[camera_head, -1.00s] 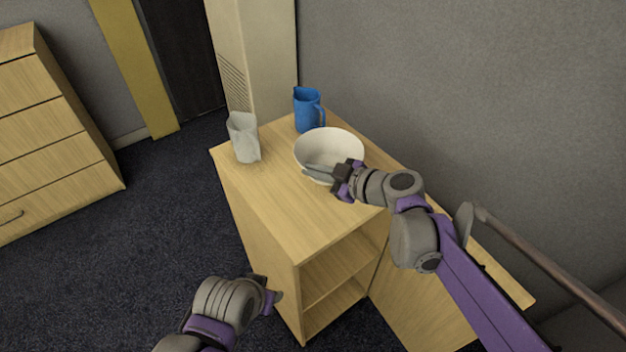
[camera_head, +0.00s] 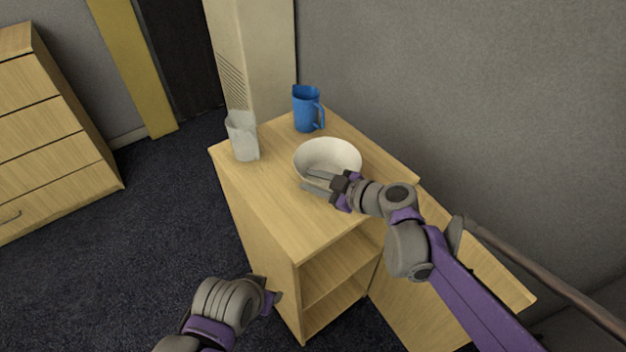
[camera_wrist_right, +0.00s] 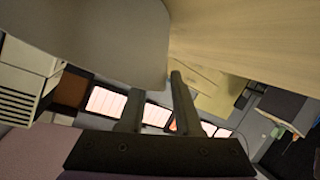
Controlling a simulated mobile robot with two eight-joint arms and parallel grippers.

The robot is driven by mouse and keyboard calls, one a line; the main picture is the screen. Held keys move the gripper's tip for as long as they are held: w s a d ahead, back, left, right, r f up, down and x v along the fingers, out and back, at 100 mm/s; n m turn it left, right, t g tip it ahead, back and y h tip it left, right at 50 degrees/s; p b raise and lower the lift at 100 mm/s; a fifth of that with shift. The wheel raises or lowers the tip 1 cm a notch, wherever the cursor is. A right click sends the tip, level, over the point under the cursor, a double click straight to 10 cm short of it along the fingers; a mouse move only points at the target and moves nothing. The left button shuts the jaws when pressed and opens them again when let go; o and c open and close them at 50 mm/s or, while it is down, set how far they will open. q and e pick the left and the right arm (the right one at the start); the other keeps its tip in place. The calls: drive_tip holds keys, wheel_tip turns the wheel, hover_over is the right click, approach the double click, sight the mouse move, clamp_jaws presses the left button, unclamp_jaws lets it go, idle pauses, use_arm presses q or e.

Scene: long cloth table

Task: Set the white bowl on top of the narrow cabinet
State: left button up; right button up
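The white bowl (camera_head: 328,156) sits upright on top of the narrow cabinet (camera_head: 285,215), near its right edge. My right gripper (camera_head: 318,184) is at the bowl's near side, with its two fingers apart and nothing visible between them. In the right wrist view the fingers (camera_wrist_right: 157,95) are spread, with the bowl's pale outer side (camera_wrist_right: 90,40) close by at upper left and the wooden top at upper right. Whether a finger touches the bowl is unclear. My left gripper (camera_head: 268,292) hangs low in front of the cabinet; its fingers are mostly hidden.
A blue pitcher (camera_head: 307,110) stands behind the bowl and a whitish, translucent pitcher (camera_head: 242,137) stands at the left edge of the top. A grey wall (camera_head: 480,100) runs along the right. The front part of the cabinet top is clear.

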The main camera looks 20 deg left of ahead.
drive_tip(key=shift+r, duration=0.1)
drive_tip(key=shift+d+r, duration=0.2)
drive_tip(key=v, duration=1.2)
drive_tip(key=s+d+f+m+h, duration=0.6)
drive_tip(key=s+d+f+m, duration=0.1)
drive_tip(key=s+d+m, duration=0.2)
drive_tip(key=s+d+f+m+h, duration=0.6)
drive_tip(key=s+d+f+m, duration=0.1)
drive_tip(key=s+d+m, duration=0.2)
drive_tip(key=s+d, duration=0.1)
drive_tip(key=d, duration=0.1)
drive_tip(key=shift+d+f+g+h+p, duration=0.3)
drive_tip(key=shift+d+f, duration=0.1)
drive_tip(key=shift+s, duration=0.1)
